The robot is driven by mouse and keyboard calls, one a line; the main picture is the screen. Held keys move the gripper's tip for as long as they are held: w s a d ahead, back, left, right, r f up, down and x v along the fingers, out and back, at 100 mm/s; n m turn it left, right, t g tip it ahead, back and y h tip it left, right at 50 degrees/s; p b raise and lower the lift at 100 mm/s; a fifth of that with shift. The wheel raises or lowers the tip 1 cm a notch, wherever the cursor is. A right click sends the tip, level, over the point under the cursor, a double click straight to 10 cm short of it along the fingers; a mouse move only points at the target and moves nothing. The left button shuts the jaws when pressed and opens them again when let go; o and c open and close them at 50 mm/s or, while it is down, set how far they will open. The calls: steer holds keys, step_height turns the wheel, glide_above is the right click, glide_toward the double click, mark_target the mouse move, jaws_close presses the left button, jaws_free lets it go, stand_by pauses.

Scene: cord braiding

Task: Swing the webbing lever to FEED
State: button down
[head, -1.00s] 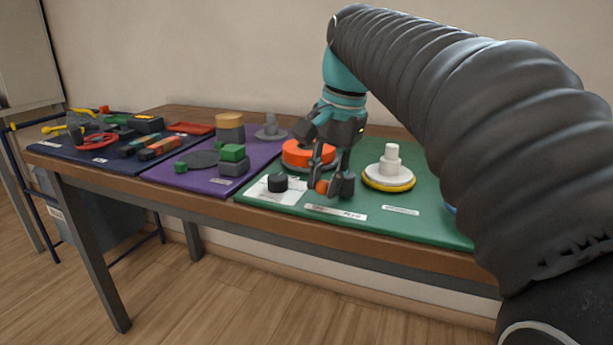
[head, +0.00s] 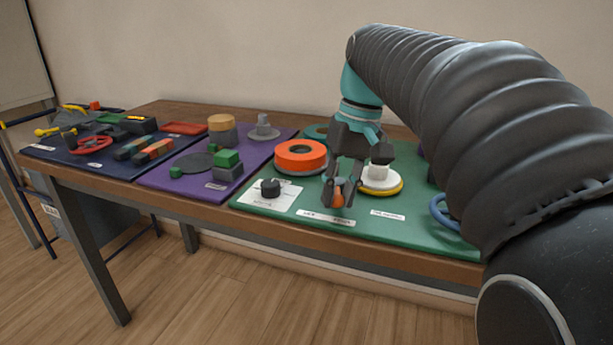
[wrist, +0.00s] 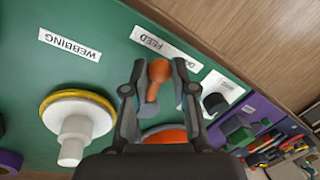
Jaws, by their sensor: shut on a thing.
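The WEBBING label (wrist: 69,45) lies farther left in the wrist view. The lever's pivot is hidden.
On the green mat (head: 405,236), an orange ring (head: 300,153) stands left of my gripper and a white spool with a yellow rim (head: 381,184) right of it. A black knob (head: 270,187) sits on a white plate. A blue ring (head: 444,212) lies farther right.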

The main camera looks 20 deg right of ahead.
steer(key=shift+s+d+n+g, duration=0.1)
steer(key=shift+d+n, duration=0.15)
steer(key=shift+n, duration=0.3)
steer(key=shift+w+d+n+g, duration=0.1)
steer(key=shift+d+n, duration=0.15)
steer(key=shift+n, duration=0.35)
steer(key=shift+s+d+n+g, duration=0.1)
steer(key=shift+d+n, duration=0.15)
steer(key=shift+n, duration=0.3)
steer(key=c, duration=1)
jaws_free()
steer(key=shift+o, duration=0.2)
step_height(320, 180, up, 12)
steer(key=d, duration=0.2)
steer(key=shift+w+d+f, duration=0.15)
steer(key=shift+w, duration=0.2)
